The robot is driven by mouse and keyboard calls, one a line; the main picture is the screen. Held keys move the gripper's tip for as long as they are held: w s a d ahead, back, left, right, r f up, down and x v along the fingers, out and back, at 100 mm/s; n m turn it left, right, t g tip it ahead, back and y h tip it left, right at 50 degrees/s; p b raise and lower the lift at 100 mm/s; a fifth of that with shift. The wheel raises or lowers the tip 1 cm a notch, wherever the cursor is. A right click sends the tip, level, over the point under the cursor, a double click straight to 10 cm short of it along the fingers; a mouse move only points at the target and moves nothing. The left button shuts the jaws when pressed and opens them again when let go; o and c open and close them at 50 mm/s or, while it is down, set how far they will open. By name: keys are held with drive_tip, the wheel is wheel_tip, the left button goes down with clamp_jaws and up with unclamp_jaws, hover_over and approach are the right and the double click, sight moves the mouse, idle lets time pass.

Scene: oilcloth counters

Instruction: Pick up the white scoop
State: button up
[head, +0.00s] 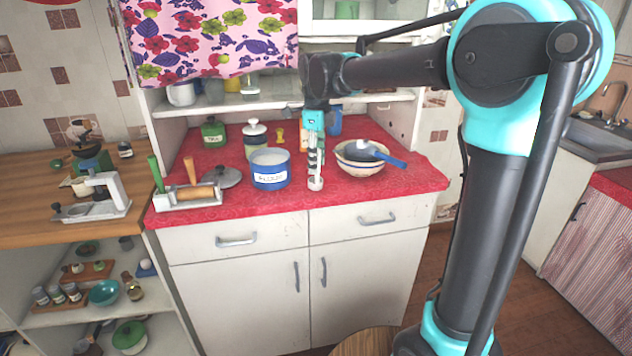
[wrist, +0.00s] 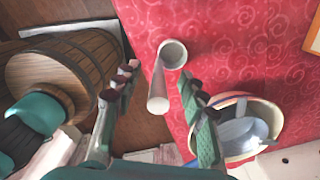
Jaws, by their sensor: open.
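The white scoop (wrist: 173,54) shows in the wrist view as a pale piece with a round, cup-like end and a thick handle, over the front edge of the red counter. It also shows in the head view (head: 316,184), low below my gripper, small and partly hidden. My gripper (wrist: 157,76) is open, with one finger on each side of the scoop's handle. I see no clear contact. In the head view my gripper (head: 315,152) points down over the counter's front edge.
A striped bowl (head: 360,164) holding a blue-handled utensil (head: 388,157) stands close on the right. A blue flour pot (head: 269,178) is close on the left, with its lid (head: 222,178) beside it. A wooden barrel (wrist: 88,68) stands on the floor below.

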drive_tip(key=shift+f, duration=0.85)
clamp_jaws()
wheel_tip(320, 180, up, 20)
idle(0.3)
